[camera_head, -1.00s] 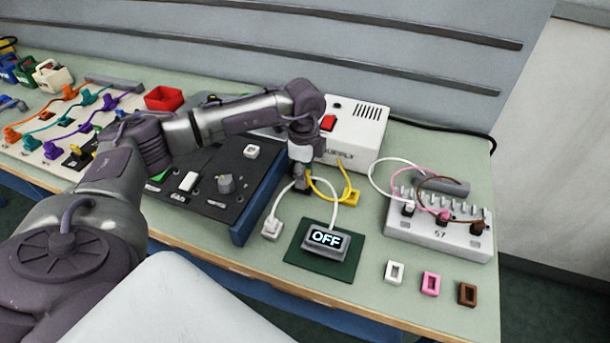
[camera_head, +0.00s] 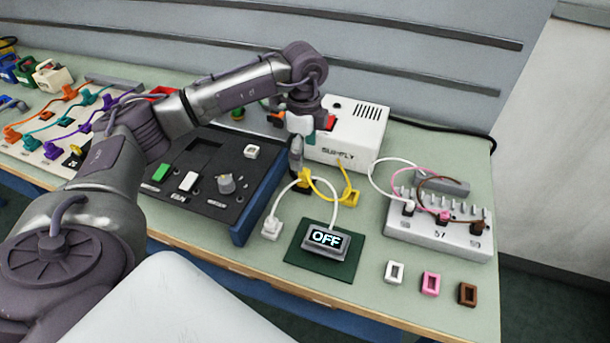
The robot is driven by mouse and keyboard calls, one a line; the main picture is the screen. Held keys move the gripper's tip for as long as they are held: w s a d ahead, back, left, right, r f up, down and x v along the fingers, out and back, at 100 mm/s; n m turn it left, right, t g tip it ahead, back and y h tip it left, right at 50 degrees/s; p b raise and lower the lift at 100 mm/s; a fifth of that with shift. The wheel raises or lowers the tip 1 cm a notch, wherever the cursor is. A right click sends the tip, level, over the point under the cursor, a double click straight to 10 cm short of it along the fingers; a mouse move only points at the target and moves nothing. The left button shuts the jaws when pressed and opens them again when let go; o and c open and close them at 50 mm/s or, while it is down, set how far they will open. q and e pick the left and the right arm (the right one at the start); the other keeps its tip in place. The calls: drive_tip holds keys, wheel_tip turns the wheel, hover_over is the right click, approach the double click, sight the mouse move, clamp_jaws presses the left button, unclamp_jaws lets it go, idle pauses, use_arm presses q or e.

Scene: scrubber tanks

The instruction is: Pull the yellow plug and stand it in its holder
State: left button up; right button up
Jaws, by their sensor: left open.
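My left gripper (camera_head: 297,162) points down at the middle of the bench, just above a yellow plug (camera_head: 304,179) in a small dark socket. It is open; the view is too small to show whether its fingers touch the plug. A yellow cable loops from the plug to the right, towards a yellow block (camera_head: 350,197) standing on the bench in front of the white supply box (camera_head: 346,137). I cannot tell if this block is the holder or another connector. My right gripper is not in view.
A display reading OFF (camera_head: 325,238) sits on a dark green mat, with a white plug (camera_head: 271,228) beside it. A black panel (camera_head: 215,178) lies left. A grey terminal block (camera_head: 438,228) and white, pink and brown holders (camera_head: 430,284) are right.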

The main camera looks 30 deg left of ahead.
sight(304, 172)
use_arm(q)
drive_tip(key=shift+r, duration=2.25)
